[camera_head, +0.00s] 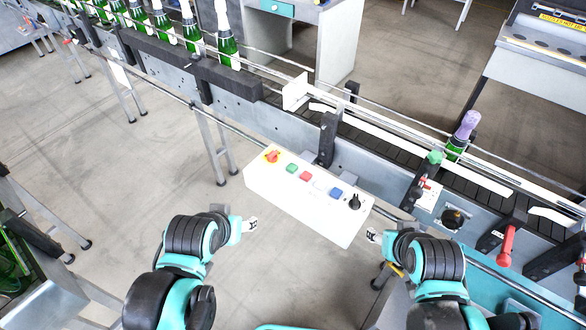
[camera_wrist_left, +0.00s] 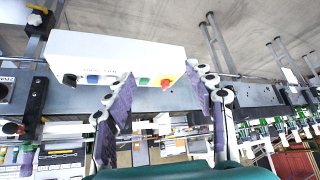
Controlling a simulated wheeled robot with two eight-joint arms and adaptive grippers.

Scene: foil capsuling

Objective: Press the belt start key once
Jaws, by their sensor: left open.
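A white control box (camera_head: 308,205) stands in front of the conveyor in the head view. Along its top are a red emergency button on yellow (camera_head: 271,156), a green key (camera_head: 292,168), a red key (camera_head: 305,176), a white key (camera_head: 320,185), a blue key (camera_head: 336,192) and a black knob (camera_head: 354,202). My left gripper (camera_head: 251,224) is in front of the box's left part, apart from it. In the left wrist view this gripper (camera_wrist_left: 160,82) is open and empty, with the green key (camera_wrist_left: 143,81) between its fingers in the picture. My right gripper (camera_head: 373,236) is near the box's right end; its jaws are unclear.
The conveyor (camera_head: 225,88) runs diagonally behind the box, with several green bottles (camera_head: 228,50) at upper left. One purple-capped bottle (camera_head: 462,135) stands on the right. A red-handled lever (camera_head: 506,246) is at far right. Open floor (camera_head: 120,190) lies left of the box.

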